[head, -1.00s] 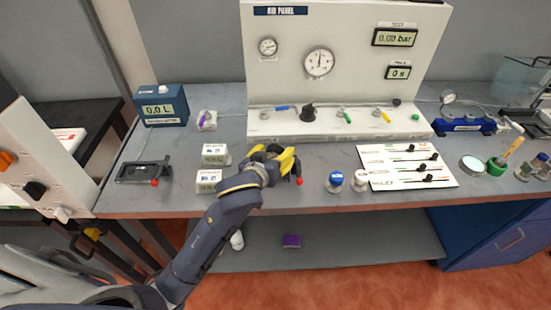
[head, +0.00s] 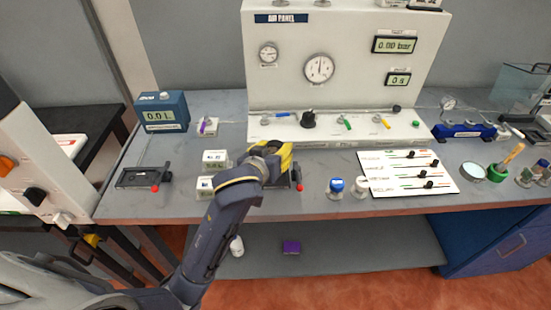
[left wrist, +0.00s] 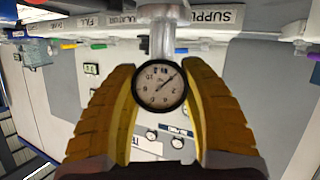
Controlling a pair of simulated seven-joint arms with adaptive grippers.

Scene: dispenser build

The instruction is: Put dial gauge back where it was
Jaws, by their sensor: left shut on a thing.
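The dial gauge (left wrist: 161,86), round with a black rim and white face, sits between the yellow fingers of my left gripper (left wrist: 160,95) in the left wrist view. The fingers are shut on it, and a pale metallic stem runs from it to the top of that view. In the head view my left gripper (head: 277,160) is over the front middle of the bench, and it hides the gauge there. My right gripper is not in view.
A black fixture with a red knob (head: 145,177) lies at the left. Small white boxes (head: 214,158) stand left of my gripper. The air panel (head: 345,60) rises behind it. Blue-capped jar (head: 336,186) and white slider board (head: 408,171) are to the right.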

